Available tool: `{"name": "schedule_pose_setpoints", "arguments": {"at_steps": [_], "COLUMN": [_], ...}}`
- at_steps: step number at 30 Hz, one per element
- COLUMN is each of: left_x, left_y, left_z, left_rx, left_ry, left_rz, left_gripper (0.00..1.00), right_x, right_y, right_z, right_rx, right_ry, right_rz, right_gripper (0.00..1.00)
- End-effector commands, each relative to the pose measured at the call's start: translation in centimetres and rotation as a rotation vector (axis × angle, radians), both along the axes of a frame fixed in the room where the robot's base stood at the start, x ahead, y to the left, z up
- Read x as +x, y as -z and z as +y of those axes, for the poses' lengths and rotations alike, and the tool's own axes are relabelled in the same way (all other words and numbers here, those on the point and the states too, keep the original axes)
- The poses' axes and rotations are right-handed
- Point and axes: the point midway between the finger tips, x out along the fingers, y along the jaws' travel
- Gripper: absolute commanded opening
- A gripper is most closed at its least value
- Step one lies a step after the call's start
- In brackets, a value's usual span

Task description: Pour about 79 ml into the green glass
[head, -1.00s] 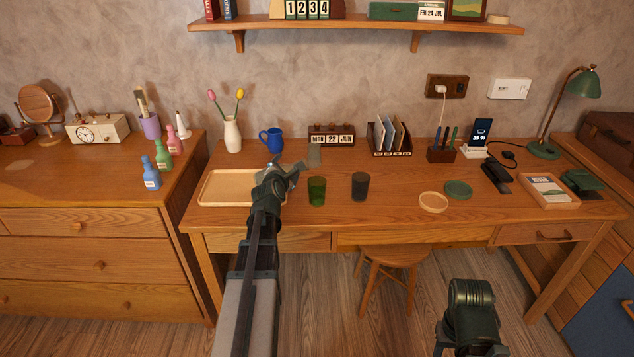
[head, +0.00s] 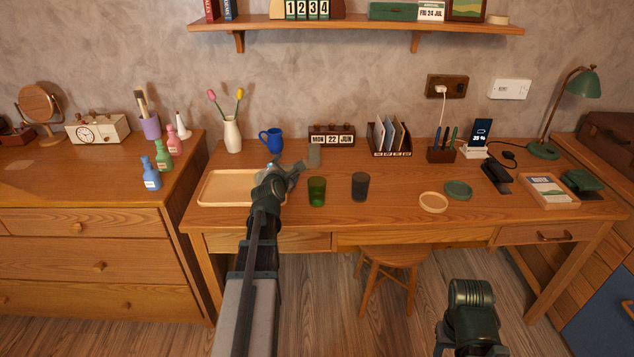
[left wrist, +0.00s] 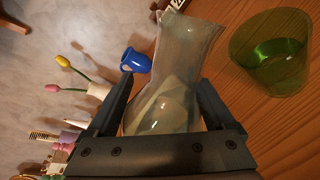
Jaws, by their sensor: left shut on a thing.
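My left gripper (head: 290,172) is shut on a clear glass carafe (left wrist: 165,85), whose wide mouth is at the top of the left wrist view. Pale liquid seems to lie inside it. The carafe appears tilted, and in the head view its translucent end (head: 314,155) shows just behind the green glass (head: 317,190). The green glass stands upright on the desk and also shows in the left wrist view (left wrist: 272,60), apart from the carafe. I see no stream between them, and cannot tell the glass's level. My right gripper is out of view.
A dark grey glass (head: 360,186) stands right of the green one. A wooden tray (head: 215,188) lies left under my arm. A blue mug (head: 271,140) and a white vase (head: 232,135) stand behind. Two round coasters, wooden (head: 433,203) and green (head: 458,190), lie to the right.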

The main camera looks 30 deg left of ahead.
Motion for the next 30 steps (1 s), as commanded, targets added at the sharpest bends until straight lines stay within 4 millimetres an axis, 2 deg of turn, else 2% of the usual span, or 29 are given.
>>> {"name": "schedule_pose_setpoints", "arguments": {"at_steps": [30], "left_x": [0.04], "left_y": [-0.33], "left_z": [-0.05], "left_rx": [-0.030], "left_ry": [-0.001], "left_rz": [-0.021], "left_gripper": [0.00], "right_x": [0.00], "right_y": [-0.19], "right_z": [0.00], "right_rx": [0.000], "right_ry": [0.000], "right_rz": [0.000], "right_gripper": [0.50]}}
